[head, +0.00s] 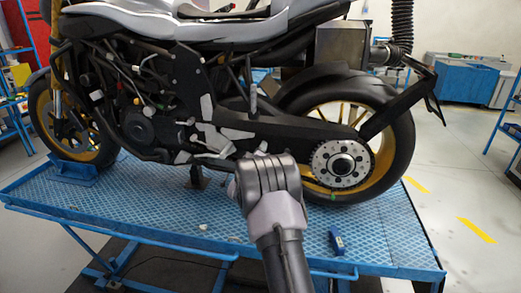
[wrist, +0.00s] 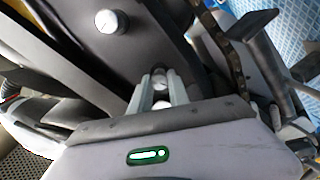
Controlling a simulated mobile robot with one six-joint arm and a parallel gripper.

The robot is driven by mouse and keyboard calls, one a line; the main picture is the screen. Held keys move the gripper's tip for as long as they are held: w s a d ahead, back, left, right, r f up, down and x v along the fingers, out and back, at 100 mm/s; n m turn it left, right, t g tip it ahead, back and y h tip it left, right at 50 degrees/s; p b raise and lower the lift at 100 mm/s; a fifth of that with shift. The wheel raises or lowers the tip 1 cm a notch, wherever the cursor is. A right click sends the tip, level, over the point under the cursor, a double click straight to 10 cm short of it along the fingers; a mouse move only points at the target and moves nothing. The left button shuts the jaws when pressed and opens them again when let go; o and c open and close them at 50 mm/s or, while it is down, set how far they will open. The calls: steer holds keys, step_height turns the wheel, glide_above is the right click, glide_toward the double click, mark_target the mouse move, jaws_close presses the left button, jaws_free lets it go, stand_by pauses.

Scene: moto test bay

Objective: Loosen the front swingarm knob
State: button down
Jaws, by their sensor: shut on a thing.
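In the wrist view, a small silver round knob (wrist: 159,84) sits between the two pale fingers of my gripper (wrist: 161,91), on the dark grey swingarm. The fingers are shut on it from both sides. A second silver knob (wrist: 110,20) stands free on a dark surface at the upper left. In the head view, my gripper (head: 262,178) is in front of the swingarm (head: 290,129), left of the rear sprocket; its fingertips and the held knob are hidden behind the gripper body.
The motorcycle stands on a blue mesh-topped lift table (head: 190,215). The rear wheel and sprocket (head: 343,165) are to the right. In the wrist view, a chain (wrist: 222,42) and a dark lever (wrist: 248,25) are close by.

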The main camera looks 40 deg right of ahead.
stand_by(0.4)
steer(key=c, duration=1.3)
jaws_free()
steer(key=shift+o, duration=0.2)
steer(key=p+v, duration=0.1)
steer(key=v, duration=1.6)
steer(key=shift+s, duration=0.2)
steer(key=shift+a, duration=0.15)
